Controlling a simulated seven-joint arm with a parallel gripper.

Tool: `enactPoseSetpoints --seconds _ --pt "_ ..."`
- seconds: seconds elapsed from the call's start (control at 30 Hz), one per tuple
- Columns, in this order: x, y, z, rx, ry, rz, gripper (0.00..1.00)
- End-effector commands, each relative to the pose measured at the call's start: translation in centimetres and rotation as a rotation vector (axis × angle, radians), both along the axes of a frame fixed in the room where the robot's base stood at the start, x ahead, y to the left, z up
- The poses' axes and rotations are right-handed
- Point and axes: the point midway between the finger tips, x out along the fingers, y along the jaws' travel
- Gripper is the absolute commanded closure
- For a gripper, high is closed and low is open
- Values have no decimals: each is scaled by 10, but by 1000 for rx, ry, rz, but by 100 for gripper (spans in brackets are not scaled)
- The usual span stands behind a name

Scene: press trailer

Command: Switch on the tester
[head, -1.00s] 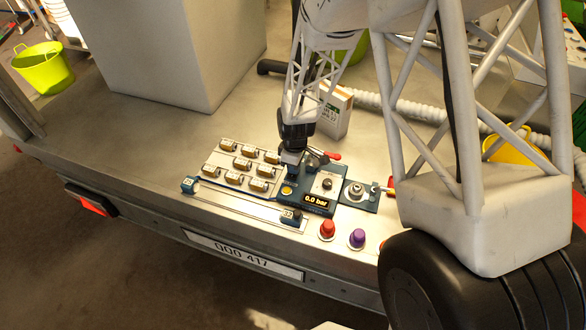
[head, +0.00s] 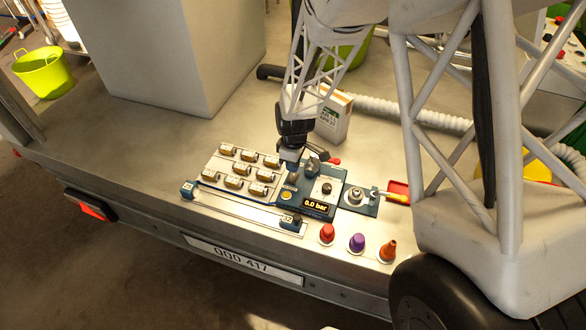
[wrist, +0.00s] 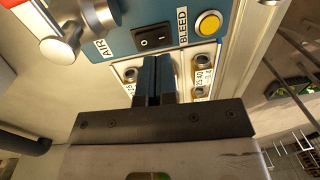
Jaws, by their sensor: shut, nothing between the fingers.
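The tester (head: 312,196) is a blue box on the grey trailer bed, with a display reading 0.0 bar. In the wrist view its blue panel (wrist: 128,15) fills the top. A black rocker switch (wrist: 154,38) sits there between the AIR label and the yellow BLEED button (wrist: 208,23). My gripper (wrist: 153,62) is shut and empty, its blue fingertips just below the rocker in that picture. I cannot tell whether they touch the panel. In the head view my gripper (head: 291,168) is over the tester's left part and hides the rocker.
A board of several brass fittings (head: 238,169) lies left of the tester. A metal lever (wrist: 62,42) juts out near my fingers.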

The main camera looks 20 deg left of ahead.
Motion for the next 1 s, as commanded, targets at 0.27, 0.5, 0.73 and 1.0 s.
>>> enactPoseSetpoints --seconds 0.27,0.5,0.73,1.0 --pt "-4 0 34 1 -2 0 100" --pt "-8 0 65 1 -2 0 100" --pt "-11 0 88 1 -2 0 100" --pt "-12 0 99 0 0 0 100"
